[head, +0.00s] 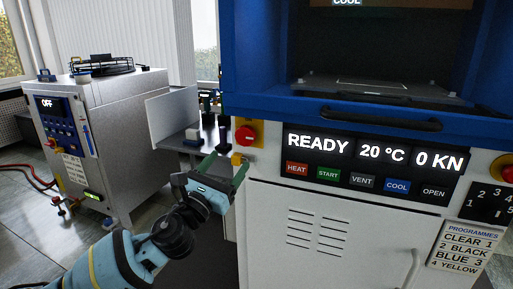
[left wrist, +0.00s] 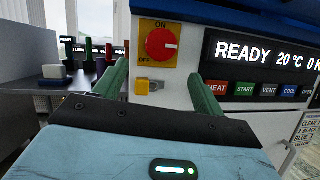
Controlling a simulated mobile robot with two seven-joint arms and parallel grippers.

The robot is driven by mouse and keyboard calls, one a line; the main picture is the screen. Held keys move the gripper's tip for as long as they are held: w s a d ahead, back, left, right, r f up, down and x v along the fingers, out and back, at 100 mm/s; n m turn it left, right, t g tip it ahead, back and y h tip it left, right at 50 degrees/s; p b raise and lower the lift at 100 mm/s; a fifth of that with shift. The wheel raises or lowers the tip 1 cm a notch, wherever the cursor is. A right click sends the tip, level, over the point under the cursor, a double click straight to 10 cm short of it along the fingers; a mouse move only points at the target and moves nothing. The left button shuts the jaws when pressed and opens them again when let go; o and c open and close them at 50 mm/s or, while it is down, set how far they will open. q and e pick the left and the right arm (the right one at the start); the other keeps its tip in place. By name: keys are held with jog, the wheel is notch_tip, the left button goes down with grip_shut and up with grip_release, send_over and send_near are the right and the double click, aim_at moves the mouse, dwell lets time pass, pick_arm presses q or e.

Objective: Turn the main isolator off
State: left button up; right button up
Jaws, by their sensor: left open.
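The main isolator is a round red knob (left wrist: 161,44) on a yellow plate marked ON at the top and OFF at the lower left. In the head view the knob (head: 245,135) sits on the press front, left of the READY display. A small pale mark shows on the knob; its exact setting is hard to tell. My left gripper (head: 225,166) is open and empty, just below the isolator. In the left wrist view its green fingers (left wrist: 159,72) stand apart below the knob, not visibly touching it. My right gripper is not in view.
A small yellow block (left wrist: 142,87) projects below the isolator plate, close to the left finger. Coloured buttons (head: 328,174) and a handle (head: 380,119) lie to the right. A side table (head: 172,142) with small items stands left; a steel unit (head: 120,130) stands further left.

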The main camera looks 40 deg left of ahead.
aim_at(244, 138)
pick_arm(q)
jog(key=x, duration=0.3)
jog(key=r+x, duration=0.1)
jog(key=x, duration=0.2)
jog(key=shift+w+r+p, duration=0.1)
jog(key=shift+r+p, duration=0.05)
jog(key=shift+p, duration=0.25)
jog(key=shift+w+r, duration=0.2)
jog(key=shift+w, duration=0.45)
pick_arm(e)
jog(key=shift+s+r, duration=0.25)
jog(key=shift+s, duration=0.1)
pick_arm(q)
jog(key=c, duration=1)
jog(key=shift+o, duration=0.2)
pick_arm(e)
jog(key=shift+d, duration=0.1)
